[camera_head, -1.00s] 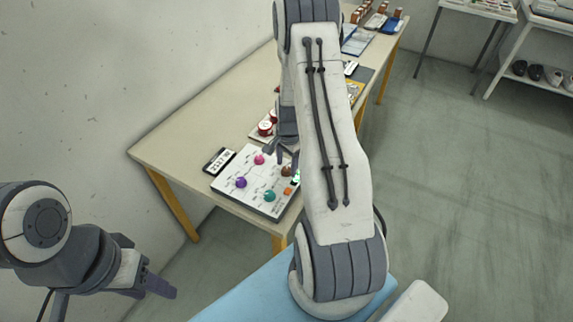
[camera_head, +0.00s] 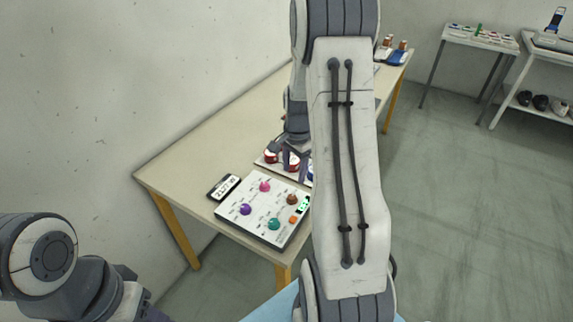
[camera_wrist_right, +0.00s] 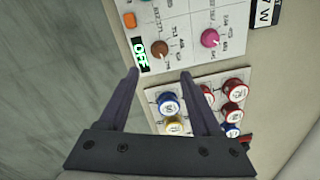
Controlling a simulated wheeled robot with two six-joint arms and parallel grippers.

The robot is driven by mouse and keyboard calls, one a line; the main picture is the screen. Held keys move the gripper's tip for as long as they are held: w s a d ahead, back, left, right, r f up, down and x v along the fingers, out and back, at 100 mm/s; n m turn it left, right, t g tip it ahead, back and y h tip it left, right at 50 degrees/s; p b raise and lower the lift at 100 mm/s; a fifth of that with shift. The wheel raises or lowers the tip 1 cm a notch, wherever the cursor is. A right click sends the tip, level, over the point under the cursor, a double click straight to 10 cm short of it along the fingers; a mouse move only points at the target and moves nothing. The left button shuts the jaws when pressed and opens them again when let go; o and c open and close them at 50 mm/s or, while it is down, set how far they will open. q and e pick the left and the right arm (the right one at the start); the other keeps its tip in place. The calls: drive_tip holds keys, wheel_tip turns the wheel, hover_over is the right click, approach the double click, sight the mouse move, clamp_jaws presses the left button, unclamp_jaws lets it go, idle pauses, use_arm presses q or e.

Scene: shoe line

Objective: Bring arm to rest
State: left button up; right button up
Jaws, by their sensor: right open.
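My right gripper (camera_head: 292,156) hangs over the long table (camera_head: 200,135), partly behind my own right arm in the head view. In the right wrist view its two fingers (camera_wrist_right: 161,88) are apart with nothing between them. Below it lie a white control panel (camera_head: 240,222) with coloured knobs and a board (camera_wrist_right: 190,78) with several red, blue and yellow round-topped pieces. My left arm shows at the lower left of the head view; its fingers are cut off by the frame's bottom edge.
A small black and white display (camera_head: 224,187) lies beside the panel. Bottles (camera_head: 402,45) stand at the table's far end. A side table (camera_head: 482,38) and a shelf with shoes (camera_head: 540,102) stand at the far right. The floor between is clear.

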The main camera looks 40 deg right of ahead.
drive_tip(key=shift+a, duration=0.1)
drive_tip(key=s+a+r+n, duration=0.1)
drive_tip(key=a+r+n, duration=0.35)
drive_tip(key=a, duration=0.55)
drive_tip(key=s+a+r+n, duration=0.25)
drive_tip(key=a+n, duration=0.35)
drive_tip(key=a, duration=0.5)
drive_tip(key=s+a+r+n, duration=0.2)
drive_tip(key=s+a+n, duration=0.4)
drive_tip(key=s, duration=0.3)
drive_tip(key=s+a+r+n+y, duration=0.1)
drive_tip(key=s+a+r+n, duration=0.2)
drive_tip(key=s+a+n, duration=0.3)
drive_tip(key=s+n, duration=0.2)
drive_tip(key=shift+s+a+g, duration=0.3)
drive_tip(key=shift+s, duration=0.1)
